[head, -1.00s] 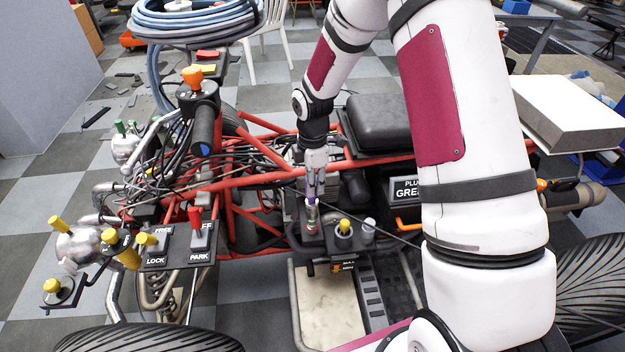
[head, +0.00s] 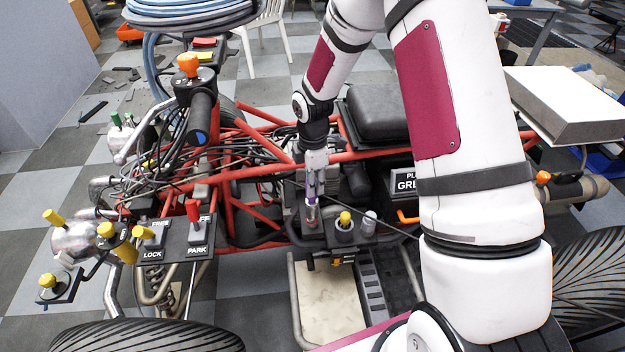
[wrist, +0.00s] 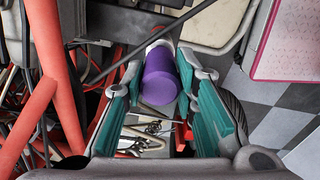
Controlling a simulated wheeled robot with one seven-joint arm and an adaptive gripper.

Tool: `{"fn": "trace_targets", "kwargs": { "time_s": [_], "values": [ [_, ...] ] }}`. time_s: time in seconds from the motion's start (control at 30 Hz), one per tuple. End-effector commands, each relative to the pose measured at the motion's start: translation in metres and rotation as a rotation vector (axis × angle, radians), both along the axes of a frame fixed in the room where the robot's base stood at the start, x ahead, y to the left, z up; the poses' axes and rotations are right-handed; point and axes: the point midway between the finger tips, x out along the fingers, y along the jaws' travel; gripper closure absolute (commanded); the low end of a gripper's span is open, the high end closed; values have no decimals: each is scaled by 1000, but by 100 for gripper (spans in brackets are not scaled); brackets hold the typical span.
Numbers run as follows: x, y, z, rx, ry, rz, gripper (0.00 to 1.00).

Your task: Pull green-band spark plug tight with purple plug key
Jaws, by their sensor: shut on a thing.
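My gripper (head: 314,190) points down at the engine in the middle of the frame. Its teal-padded fingers (wrist: 162,66) are shut on the purple plug key (wrist: 160,80), a thick upright cylinder seen end-on in the wrist view. In the head view the key shows as a thin purple strip between the fingers. A small reddish and pale piece (head: 311,214) shows just under the fingertips, at the dark block. I cannot tell whether it is the spark plug or the key's lower end. No green band can be made out; the plug's seat is hidden from the wrist camera.
A yellow-topped part (head: 345,219) and a grey cylinder (head: 370,222) stand close right of my gripper. Red frame tubes (head: 270,180) and cables crowd the left. A partly hidden sign (head: 402,181) reads "GRE".

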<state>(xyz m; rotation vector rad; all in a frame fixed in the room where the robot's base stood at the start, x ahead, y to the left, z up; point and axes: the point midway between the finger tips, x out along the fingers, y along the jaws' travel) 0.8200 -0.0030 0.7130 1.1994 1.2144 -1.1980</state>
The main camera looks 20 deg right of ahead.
Motion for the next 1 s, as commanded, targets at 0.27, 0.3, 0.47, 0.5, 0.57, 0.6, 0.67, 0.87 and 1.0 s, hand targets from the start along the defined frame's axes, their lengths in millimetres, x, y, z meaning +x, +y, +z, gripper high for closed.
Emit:
{"fn": "trace_targets", "kwargs": {
  "time_s": [0.27, 0.3, 0.47, 0.5, 0.57, 0.6, 0.67, 0.87, 1.0],
  "values": [
    [0, 0, -10, 0, 0, 0, 100],
    [0, 0, -11, 0, 0, 0, 100],
    [1, 0, -16, 0, -1, 0, 100],
    [1, 0, -17, 0, -1, 0, 100],
    [1, 0, -19, 0, -1, 0, 100],
    [1, 0, -20, 0, -1, 0, 100],
    [0, 0, -22, 0, -1, 0, 100],
    [0, 0, -23, -1, -1, -49, 100],
    [0, 0, -23, -1, -1, -175, 100]
  ]
}}
